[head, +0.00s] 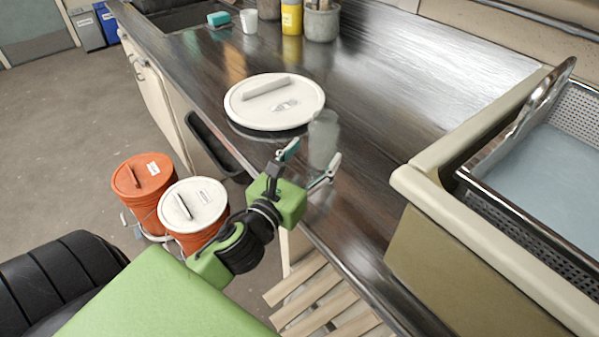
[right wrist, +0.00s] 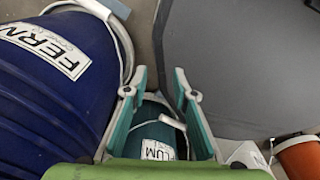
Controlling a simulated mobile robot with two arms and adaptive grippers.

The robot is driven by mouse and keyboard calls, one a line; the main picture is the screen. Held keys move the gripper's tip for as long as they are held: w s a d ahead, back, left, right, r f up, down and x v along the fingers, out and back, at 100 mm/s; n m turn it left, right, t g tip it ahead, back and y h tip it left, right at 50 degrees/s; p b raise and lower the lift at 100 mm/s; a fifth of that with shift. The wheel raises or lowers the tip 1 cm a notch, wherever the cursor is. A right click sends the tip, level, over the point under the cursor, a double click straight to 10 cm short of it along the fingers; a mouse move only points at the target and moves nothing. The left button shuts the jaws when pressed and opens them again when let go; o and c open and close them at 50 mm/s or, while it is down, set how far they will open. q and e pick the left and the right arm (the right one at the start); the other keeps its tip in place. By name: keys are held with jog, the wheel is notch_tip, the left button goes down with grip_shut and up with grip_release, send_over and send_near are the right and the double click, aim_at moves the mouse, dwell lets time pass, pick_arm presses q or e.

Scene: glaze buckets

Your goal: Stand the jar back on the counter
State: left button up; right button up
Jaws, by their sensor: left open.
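A clear, greyish jar (head: 323,142) stands upright on the dark counter (head: 385,125), near its front edge and just right of a large white lid. My left gripper (head: 311,161) is open at the counter edge, its two fingers spread to either side of the jar's lower part in the picture. I cannot tell whether they touch it. My right gripper (right wrist: 161,80) is open in the right wrist view, with a teal bucket (right wrist: 152,140) labelled PLUM below and between its fingers. A thin wire handle shows near the fingers. The jar is not in the right wrist view.
The white lid (head: 274,101) lies on the counter. A white cup (head: 249,21), yellow container (head: 292,17) and grey pot (head: 321,22) stand at the back. A sink basin (head: 545,170) is at right. Orange buckets (head: 143,178) stand on the floor; a blue bucket (right wrist: 50,85) shows at left.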

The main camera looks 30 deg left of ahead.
pick_arm(q)
jog(key=s, duration=0.3)
jog(key=s+b, duration=0.1)
jog(key=s, duration=0.2)
jog(key=shift+s+d, duration=0.2)
jog(key=shift+s, duration=0.15)
